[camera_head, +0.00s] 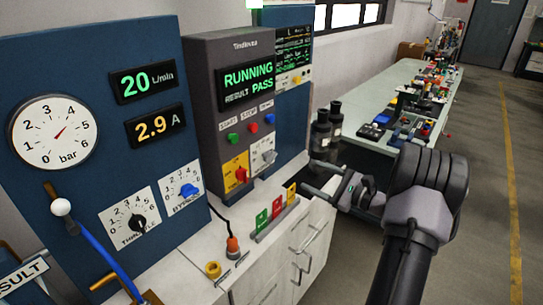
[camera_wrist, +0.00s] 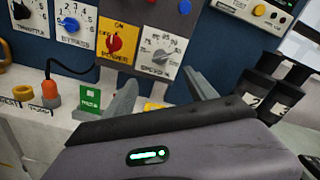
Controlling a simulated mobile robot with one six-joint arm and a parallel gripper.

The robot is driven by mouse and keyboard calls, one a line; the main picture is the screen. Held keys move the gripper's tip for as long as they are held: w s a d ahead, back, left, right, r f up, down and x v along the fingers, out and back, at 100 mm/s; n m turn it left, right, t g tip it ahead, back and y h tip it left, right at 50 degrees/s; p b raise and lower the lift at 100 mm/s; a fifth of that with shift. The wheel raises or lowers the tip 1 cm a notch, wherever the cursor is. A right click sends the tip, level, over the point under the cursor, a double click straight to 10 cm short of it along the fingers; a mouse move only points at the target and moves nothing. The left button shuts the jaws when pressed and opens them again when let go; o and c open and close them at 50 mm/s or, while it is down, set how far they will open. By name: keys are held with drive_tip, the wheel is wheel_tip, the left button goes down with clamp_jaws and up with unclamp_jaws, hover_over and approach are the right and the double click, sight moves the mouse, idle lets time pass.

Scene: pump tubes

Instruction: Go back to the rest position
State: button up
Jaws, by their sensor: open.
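My gripper (camera_head: 306,176) is at the right of the white bench (camera_head: 265,285), in front of the panel's right part. It is open, its fingers spread and pointing left toward the panel. The wrist view shows the two fingers apart with nothing between them (camera_wrist: 160,92). A red knob (camera_wrist: 115,44) and a grey speed knob (camera_wrist: 161,56) show beyond the fingers. The display (camera_head: 248,82) reads RUNNING and RESULT PASS. Other readouts (camera_head: 148,80) show 20 L/min and 2.9 A.
A rack with green, red and yellow tags (camera_head: 276,208) stands on the bench front. An orange plug (camera_head: 233,247) and a yellow ring (camera_head: 213,269) are left of it. Dark bottles (camera_head: 322,132) stand behind my gripper. A cluttered long table (camera_head: 372,98) runs back; floor at right is clear.

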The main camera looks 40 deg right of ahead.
drive_tip(key=a+r+n+g+y, duration=0.2)
drive_tip(key=a+r+n+g, duration=0.1)
drive_tip(key=a, duration=0.7)
drive_tip(key=a+r+n+g+y, duration=0.1)
drive_tip(key=a+r+n+g, duration=0.2)
drive_tip(key=a, duration=0.6)
drive_tip(key=a+r+n+g+y, duration=0.2)
drive_tip(key=a+n+g, duration=0.15)
drive_tip(key=a, duration=0.65)
drive_tip(key=s+a+n+g+h, duration=0.1)
drive_tip(key=s+a+n+h, duration=0.2)
drive_tip(key=s+a+n, duration=0.3)
drive_tip(key=s+a+n+g+h, duration=0.1)
drive_tip(key=s+a+n+h, duration=0.3)
drive_tip(key=s, duration=1)
drive_tip(key=a+n, duration=0.3)
drive_tip(key=shift+s+a+h, duration=0.15)
drive_tip(key=shift+s+h, duration=0.1)
drive_tip(key=shift+h, duration=0.05)
drive_tip(key=shift+r, duration=0.15)
drive_tip(key=shift+c, duration=0.7)
